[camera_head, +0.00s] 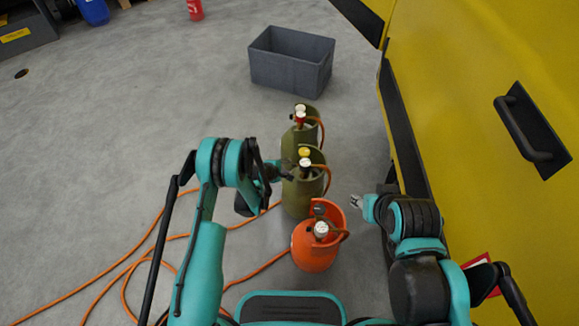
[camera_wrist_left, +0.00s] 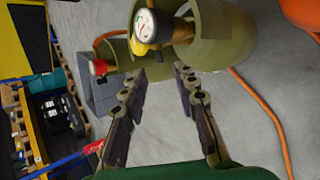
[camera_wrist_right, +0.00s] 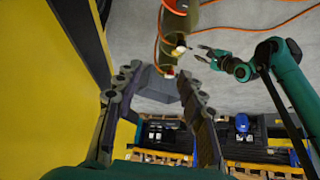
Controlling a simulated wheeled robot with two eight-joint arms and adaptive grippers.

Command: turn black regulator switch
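The orange cylinder (camera_head: 315,250) stands nearest me, with a black knob (camera_head: 318,210) beside its round gauge (camera_head: 321,229). Only its edge (camera_wrist_left: 303,12) shows in the left wrist view. My left gripper (camera_head: 287,174) is beside the middle green cylinder (camera_head: 298,197), which has a yellow knob (camera_head: 304,152). The left wrist view shows its fingers (camera_wrist_left: 158,72) apart and empty, below that cylinder's gauge (camera_wrist_left: 145,24). My right gripper (camera_head: 357,201) is right of the cylinders. Its fingers (camera_wrist_right: 157,70) are apart and empty in the right wrist view.
A far green cylinder with a red knob (camera_head: 300,115) stands behind the middle one. A grey crate (camera_head: 291,60) is beyond it. A yellow wall panel with a black handle (camera_head: 530,130) bounds the right. Orange hoses (camera_head: 130,262) lie on the floor at left.

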